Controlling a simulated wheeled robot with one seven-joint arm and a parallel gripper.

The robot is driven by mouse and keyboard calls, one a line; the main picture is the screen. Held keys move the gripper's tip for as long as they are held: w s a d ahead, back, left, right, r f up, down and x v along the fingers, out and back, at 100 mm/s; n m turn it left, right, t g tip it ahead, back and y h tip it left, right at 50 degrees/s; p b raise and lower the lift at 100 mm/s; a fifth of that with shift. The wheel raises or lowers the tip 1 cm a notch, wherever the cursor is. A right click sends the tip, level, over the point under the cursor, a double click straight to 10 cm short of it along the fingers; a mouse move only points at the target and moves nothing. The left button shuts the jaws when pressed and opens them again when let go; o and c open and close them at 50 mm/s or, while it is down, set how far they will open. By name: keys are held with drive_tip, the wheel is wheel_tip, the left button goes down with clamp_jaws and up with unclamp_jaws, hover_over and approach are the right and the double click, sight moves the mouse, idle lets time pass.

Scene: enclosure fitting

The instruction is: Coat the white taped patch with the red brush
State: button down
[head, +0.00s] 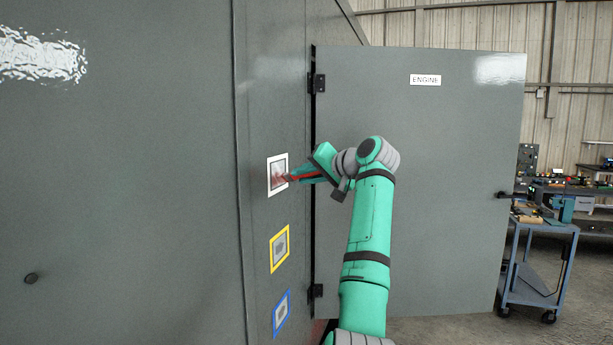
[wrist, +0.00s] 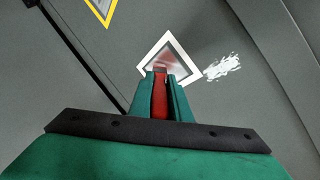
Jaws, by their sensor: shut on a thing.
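The white taped patch (head: 270,184) is the top one of three taped squares on the grey enclosure wall. Its inside shows reddish smears over grey. My gripper (head: 310,177) is shut on the red brush (head: 303,175), whose tip is at the right part of the patch. In the wrist view the brush (wrist: 159,98) lies between the green fingers (wrist: 160,88) and points at the white patch (wrist: 150,51). The bristle end looks to be at or very near the surface; contact cannot be told for sure. The fingers partly cover the patch's lower corner in the wrist view.
A yellow taped patch (head: 279,249) and a blue taped patch (head: 282,312) sit below on the same wall. The open ENGINE door (head: 440,200) stands right of my arm, hinged close to the patches. A blue cart (head: 540,260) is beyond the door.

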drive_tip(key=shift+s+a, duration=0.4)
drive_tip(key=shift+s, duration=0.5)
drive_tip(key=shift+s+a, duration=0.4)
drive_tip(key=shift+s, duration=0.45)
drive_tip(key=shift+w+d, duration=0.3)
drive_tip(key=shift+w, duration=0.25)
drive_tip(key=shift+w+d, duration=0.3)
drive_tip(key=shift+w, duration=0.2)
drive_tip(key=shift+w+d, duration=0.15)
drive_tip(key=shift+w, duration=0.6)
drive_tip(key=shift+w+d, duration=0.15)
drive_tip(key=shift+w, duration=0.55)
drive_tip(key=shift+w+d, duration=0.3)
drive_tip(key=shift+w, duration=0.35)
drive_tip(key=shift+s, duration=0.1)
